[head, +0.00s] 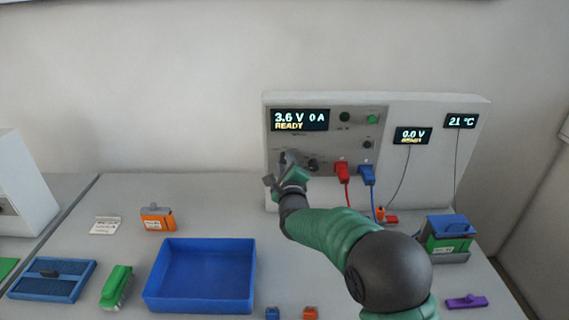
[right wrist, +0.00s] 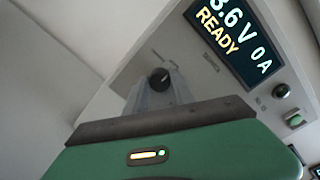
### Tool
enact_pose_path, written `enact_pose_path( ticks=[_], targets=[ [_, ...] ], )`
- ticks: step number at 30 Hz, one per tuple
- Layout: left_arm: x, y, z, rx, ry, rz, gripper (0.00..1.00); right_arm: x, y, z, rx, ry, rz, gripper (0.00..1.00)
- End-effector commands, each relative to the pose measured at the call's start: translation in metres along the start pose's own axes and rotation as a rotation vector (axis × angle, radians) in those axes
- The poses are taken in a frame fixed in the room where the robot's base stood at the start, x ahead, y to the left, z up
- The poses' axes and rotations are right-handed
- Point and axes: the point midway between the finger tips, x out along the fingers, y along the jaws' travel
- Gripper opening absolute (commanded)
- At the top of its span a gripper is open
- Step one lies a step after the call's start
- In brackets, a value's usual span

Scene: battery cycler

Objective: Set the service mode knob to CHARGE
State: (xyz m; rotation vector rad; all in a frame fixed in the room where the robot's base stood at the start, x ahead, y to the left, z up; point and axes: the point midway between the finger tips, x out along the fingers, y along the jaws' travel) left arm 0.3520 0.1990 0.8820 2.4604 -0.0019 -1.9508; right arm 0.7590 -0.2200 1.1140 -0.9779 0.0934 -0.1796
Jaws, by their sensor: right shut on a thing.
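The cycler's grey front panel (head: 345,146) stands at the back of the bench. My right gripper (head: 286,158) is at the panel's lower left, below the "3.6 V 0 A READY" display (head: 300,120). In the right wrist view its two grey fingers (right wrist: 159,88) are shut on a dark round knob (right wrist: 158,77). The knob's pointer mark and printed labels are too small to read. In the head view the gripper hides this knob. Another dark knob (head: 313,164) is just right of the gripper. My left gripper is not in view.
Red (head: 342,171) and blue (head: 367,174) plugs with cables sit right of the gripper. A blue tray (head: 201,309), an orange block (head: 157,218) and a green brush-like item (head: 116,287) lie on the bench left. A battery in a holder (head: 448,238) stands right.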

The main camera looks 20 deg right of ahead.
Motion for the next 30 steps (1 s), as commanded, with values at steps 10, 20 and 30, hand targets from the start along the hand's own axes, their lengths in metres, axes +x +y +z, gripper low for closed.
enact_pose_path(
  ticks=[10,20,30],
  targets=[
    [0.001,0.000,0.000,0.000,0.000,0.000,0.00,-0.001,0.005,0.002,-0.008,-0.003,0.010,0.00],
    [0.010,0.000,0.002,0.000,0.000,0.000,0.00,-0.001,0.007,0.000,-0.144,0.004,0.021,0.00],
    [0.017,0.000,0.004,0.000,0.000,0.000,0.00,-0.001,0.006,0.001,-0.413,0.017,0.043,0.00]
  ],
)
